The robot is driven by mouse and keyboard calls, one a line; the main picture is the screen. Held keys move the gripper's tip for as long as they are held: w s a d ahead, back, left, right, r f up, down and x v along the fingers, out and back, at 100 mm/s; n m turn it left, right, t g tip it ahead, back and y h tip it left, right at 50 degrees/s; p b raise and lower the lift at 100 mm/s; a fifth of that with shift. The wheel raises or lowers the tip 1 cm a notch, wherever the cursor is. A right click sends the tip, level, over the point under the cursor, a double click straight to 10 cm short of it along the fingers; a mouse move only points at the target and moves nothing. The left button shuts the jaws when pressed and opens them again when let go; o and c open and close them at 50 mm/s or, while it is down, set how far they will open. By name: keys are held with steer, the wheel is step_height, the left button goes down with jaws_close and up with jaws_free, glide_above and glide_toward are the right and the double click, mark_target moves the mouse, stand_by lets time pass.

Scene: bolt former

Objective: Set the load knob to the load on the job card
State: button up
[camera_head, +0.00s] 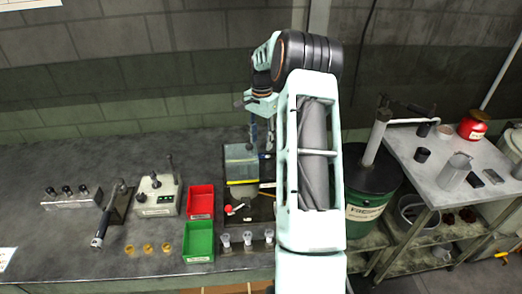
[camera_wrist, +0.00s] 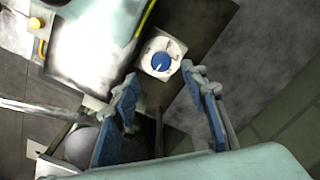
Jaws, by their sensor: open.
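In the wrist view a blue round knob (camera_wrist: 160,62) with a white pointer mark sits on a white square dial plate with small markings, too small to read. I take it for the load knob. My gripper (camera_wrist: 160,75) is open, its blue-padded fingers on either side of the view, with the knob showing between and just beyond the tips. No contact is visible. In the head view my arm hides the knob, and the gripper is largely hidden too. A white paper (camera_head: 6,259) lies at the bench's left edge; I cannot read it or tell whether it is the job card.
A machine with a clear guard (camera_head: 241,160) stands left of my arm. A red bin (camera_head: 200,201), a green bin (camera_head: 198,242), a grey control box (camera_head: 158,195) and several small cups line the bench. A dark drum (camera_head: 368,190) and a side table (camera_head: 440,190) stand right.

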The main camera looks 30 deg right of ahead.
mark_target(261, 155)
step_height(261, 155, down, 6)
steer(key=shift+f+p, duration=0.2)
steer(key=shift+p, duration=0.25)
jaws_close()
steer(key=shift+w, duration=0.1)
steer(key=n+b, duration=0.2)
steer(key=n, duration=0.3)
steer(key=shift+n, duration=0.3)
steer(key=n+b, duration=0.1)
steer(key=n, duration=0.5)
steer(key=shift+r, duration=0.1)
stand_by(0.4)
